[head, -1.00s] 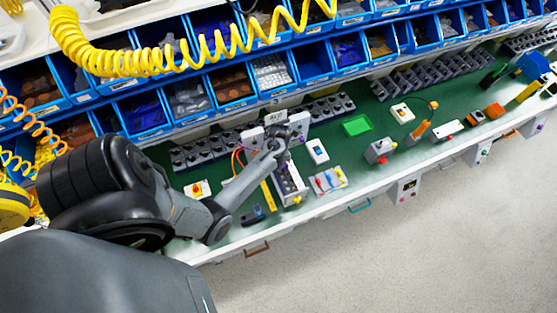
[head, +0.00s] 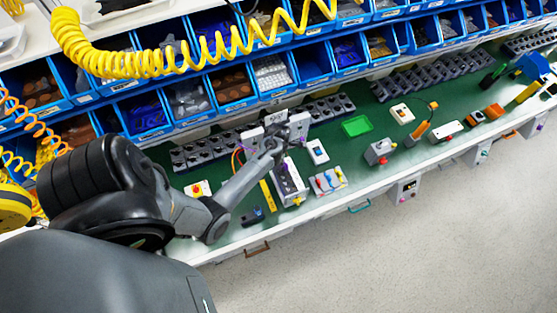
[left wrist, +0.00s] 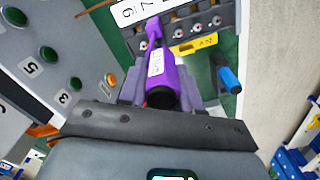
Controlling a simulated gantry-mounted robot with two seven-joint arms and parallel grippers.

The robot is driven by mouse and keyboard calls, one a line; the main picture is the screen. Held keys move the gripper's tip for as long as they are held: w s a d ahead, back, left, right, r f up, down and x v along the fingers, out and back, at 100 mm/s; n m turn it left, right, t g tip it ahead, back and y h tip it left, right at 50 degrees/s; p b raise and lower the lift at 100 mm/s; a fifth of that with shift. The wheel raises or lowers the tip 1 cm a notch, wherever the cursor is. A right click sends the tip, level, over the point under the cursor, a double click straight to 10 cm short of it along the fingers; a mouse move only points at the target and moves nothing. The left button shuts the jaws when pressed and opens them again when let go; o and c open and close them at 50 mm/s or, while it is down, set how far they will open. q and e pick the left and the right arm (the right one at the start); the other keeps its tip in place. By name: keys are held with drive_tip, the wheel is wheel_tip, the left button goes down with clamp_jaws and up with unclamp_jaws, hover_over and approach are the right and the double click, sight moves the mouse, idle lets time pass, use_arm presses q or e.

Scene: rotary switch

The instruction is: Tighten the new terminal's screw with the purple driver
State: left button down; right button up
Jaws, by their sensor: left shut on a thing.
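My left gripper (head: 283,133) is over the middle of the bench in the head view. In the left wrist view its grey jaws (left wrist: 160,92) are shut on the purple driver (left wrist: 160,72), which has a white label. The driver's narrow end points toward a dark grey terminal strip (left wrist: 190,32) with several round screw spots and a yellow tag (left wrist: 194,45). I cannot tell whether the tip touches a screw, or which terminal is the new one. My right gripper is not in view.
A blue-handled tool (left wrist: 229,78) stands right of the driver. A grey panel with green buttons (left wrist: 31,69) lies left. A green tray (head: 356,126) and a grey switch box (head: 379,152) stand to the right on the bench (head: 330,205). Blue bins (head: 271,74) line the back.

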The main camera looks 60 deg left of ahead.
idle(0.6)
use_arm(q)
drive_tip(key=m, duration=0.6)
drive_tip(key=shift+w+a+m, duration=0.15)
drive_tip(key=shift+m, duration=0.85)
drive_tip(key=shift+f, duration=0.1)
drive_tip(key=m, duration=0.3)
drive_tip(key=shift+w, duration=0.15)
drive_tip(key=m, duration=0.3)
drive_tip(key=shift+w+m, duration=0.1)
drive_tip(key=shift+m, duration=0.9)
